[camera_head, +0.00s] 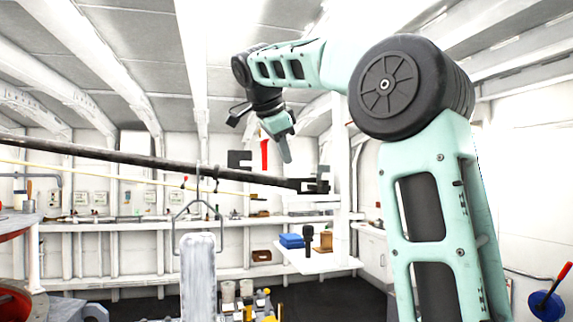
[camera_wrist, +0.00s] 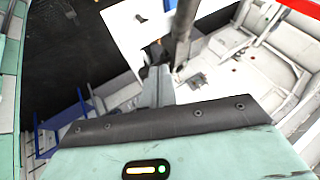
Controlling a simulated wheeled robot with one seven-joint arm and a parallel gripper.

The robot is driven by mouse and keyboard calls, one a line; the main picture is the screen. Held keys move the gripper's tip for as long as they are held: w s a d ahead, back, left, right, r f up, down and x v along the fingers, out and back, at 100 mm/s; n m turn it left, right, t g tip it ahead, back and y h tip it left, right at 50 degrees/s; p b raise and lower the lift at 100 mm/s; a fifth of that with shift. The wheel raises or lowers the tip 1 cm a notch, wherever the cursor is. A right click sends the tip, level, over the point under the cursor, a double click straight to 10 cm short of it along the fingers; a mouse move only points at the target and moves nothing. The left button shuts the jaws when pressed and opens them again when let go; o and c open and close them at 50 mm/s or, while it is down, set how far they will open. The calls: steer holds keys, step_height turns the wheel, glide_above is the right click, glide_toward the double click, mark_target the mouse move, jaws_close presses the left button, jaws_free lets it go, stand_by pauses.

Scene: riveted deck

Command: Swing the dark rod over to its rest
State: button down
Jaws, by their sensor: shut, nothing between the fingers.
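The dark rod (camera_head: 140,160) runs from the left edge to the middle right in the head view, slanting slightly down. Its right end meets a dark notched bracket (camera_head: 318,182) by a white post; I cannot tell whether it sits in it. A dark bracket (camera_head: 240,160) shows just above the rod, beside an upright red strip (camera_head: 264,155). I cannot tell which is the rest. My gripper (camera_head: 286,158) points down above the rod near its right end, shut and empty. In the wrist view, my gripper (camera_wrist: 158,85) is close to the rod (camera_wrist: 183,35); contact is unclear.
A white shelf (camera_head: 290,262) below the rod holds a blue box (camera_head: 291,240) and a brown block (camera_head: 326,241). A wire hanger (camera_head: 197,210) hangs at the rod's middle. A long workbench (camera_head: 110,218) lines the back wall. Ceiling beams run overhead.

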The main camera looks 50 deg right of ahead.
mark_target(294, 182)
steer(key=p+x, duration=0.2)
steer(key=x, duration=0.7)
steer(key=shift+a, duration=0.1)
